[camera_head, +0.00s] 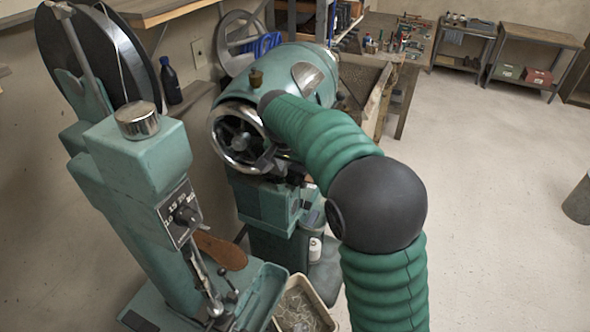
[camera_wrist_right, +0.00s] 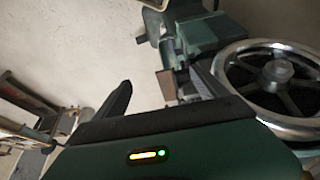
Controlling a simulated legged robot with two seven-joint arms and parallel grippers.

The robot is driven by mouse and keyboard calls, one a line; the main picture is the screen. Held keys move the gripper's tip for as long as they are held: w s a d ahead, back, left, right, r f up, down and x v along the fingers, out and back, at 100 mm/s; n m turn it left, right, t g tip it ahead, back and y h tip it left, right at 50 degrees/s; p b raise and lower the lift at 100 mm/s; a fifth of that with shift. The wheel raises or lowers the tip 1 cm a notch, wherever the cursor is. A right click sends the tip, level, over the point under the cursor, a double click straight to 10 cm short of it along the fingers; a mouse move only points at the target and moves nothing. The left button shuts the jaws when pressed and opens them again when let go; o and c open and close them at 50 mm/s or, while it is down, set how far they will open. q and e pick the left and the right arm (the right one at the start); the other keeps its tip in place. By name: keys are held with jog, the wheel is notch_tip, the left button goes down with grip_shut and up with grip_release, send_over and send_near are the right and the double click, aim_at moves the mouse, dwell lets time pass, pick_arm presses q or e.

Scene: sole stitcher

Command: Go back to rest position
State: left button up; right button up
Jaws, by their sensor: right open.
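My right arm, with green ribbed sleeves and a dark elbow, reaches up and left in the head view to a chrome handwheel (camera_head: 243,168) on a green machine (camera_head: 300,66). My right gripper shows mostly as a dark part by the wheel's lower right, largely hidden by the arm. In the right wrist view my right gripper (camera_wrist_right: 160,78) is open, its dark fingers apart with nothing held between them. The handwheel (camera_wrist_right: 276,72) lies just right of the right finger there; I cannot tell whether they touch. My left gripper is not in view.
A green stitching machine (camera_head: 140,165) with a brown sole (camera_head: 220,250) stands at left. A pale bin (camera_head: 333,318) sits at the bottom. A dark bottle (camera_head: 170,80) stands by the wall. Workbenches (camera_head: 540,34) line the back. The floor at right is largely open.

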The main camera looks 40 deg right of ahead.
jog(key=v, duration=0.3)
jog(key=shift+a+r, duration=0.15)
jog(key=shift+r, duration=0.1)
